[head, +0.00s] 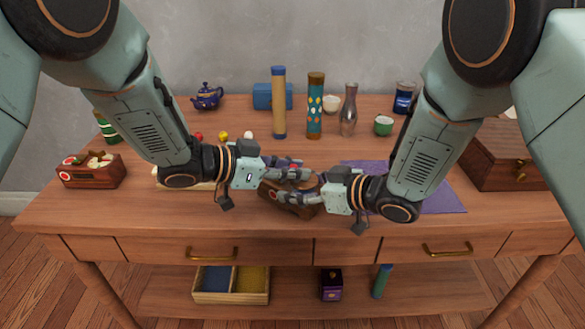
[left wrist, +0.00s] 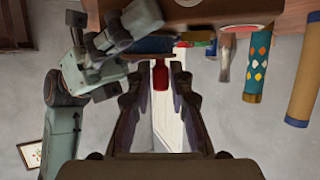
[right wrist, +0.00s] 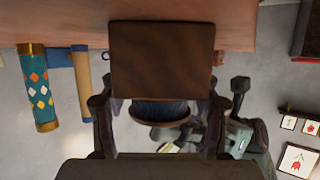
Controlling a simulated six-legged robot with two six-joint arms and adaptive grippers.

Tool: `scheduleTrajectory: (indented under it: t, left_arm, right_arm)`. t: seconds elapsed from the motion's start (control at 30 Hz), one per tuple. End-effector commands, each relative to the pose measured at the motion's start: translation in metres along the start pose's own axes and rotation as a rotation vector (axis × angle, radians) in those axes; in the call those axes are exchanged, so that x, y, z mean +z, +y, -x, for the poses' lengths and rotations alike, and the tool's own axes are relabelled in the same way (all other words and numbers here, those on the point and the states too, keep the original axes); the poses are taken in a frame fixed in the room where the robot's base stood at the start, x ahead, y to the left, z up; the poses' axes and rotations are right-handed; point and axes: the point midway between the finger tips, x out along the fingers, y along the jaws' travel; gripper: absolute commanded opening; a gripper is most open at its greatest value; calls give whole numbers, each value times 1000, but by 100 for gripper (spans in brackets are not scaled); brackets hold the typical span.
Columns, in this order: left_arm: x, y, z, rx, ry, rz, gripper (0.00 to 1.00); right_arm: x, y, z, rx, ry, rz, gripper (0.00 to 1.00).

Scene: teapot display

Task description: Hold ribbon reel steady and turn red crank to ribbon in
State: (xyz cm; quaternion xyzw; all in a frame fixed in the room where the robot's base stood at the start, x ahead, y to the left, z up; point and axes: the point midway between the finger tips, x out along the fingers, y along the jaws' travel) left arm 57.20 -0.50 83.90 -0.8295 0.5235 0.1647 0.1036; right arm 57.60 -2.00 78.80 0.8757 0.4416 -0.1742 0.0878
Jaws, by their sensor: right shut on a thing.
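The ribbon reel (head: 300,211) is a brown wooden body at the front middle of the table, partly hidden by my grippers. In the right wrist view its flat wooden face (right wrist: 162,60) sits between the fingers of my right gripper (right wrist: 160,108), which is shut on it. Dark blue ribbon shows just below that face. The red crank handle (left wrist: 160,75) hangs between the fingers of my left gripper (left wrist: 158,80) in the left wrist view. Those fingers are apart, with gaps on both sides of the handle. In the head view, my left gripper (head: 300,174) is just above my right gripper (head: 290,193).
A wooden box (head: 92,178) stands at the left and a wooden chest (head: 505,165) at the right. A purple cloth (head: 445,199) lies beneath my right arm. A tan tube (head: 279,105), a patterned tube (head: 315,108) and a glass vase (head: 349,112) stand behind the grippers.

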Motion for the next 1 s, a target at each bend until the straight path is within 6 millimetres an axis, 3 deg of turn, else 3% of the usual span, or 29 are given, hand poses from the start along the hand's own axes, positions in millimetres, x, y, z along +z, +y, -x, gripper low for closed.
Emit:
scheduleTrajectory:
  t: [0.17, 0.53, 1.0]
  left_arm:
    - [0, 0, 0, -1, -1, 0, 38]
    - [0, -1, 6, -4, -1, 2, 38]
    - [-1, -1, 87, -5, 2, 3, 38]
  right_arm:
    - [0, 0, 0, 0, 0, 0, 15]
    - [0, 0, 0, -1, 0, 0, 15]
    - [0, 0, 0, -1, 0, 0, 15]
